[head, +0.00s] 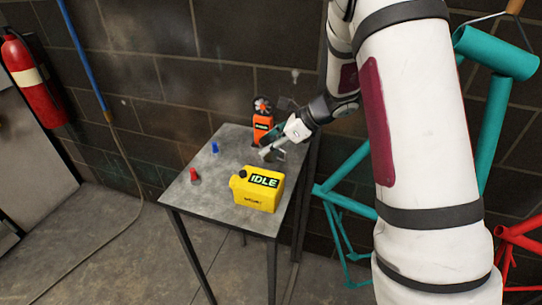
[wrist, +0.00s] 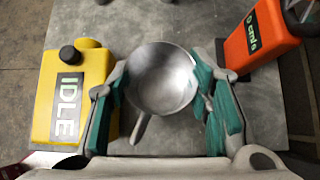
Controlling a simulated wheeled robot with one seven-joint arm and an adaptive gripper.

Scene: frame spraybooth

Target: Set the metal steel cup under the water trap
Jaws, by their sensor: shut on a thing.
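The metal steel cup (wrist: 161,80) is a round, open, grey vessel with a short handle. In the wrist view it sits between the teal pads of my gripper (wrist: 166,92), which is shut on it from both sides. Its inside looks empty. In the head view my gripper (head: 278,148) is over the back right part of the table, and the cup is mostly hidden by it. I cannot tell whether the cup touches the tabletop. I cannot make out the water trap in either view.
The grey table (head: 190,215) also bears a yellow IDLE unit (head: 256,192), an orange device with a fan top (head: 262,128), a small blue thing (head: 215,147) and a small red thing (head: 194,175). Teal frames (head: 345,185) stand right of the table.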

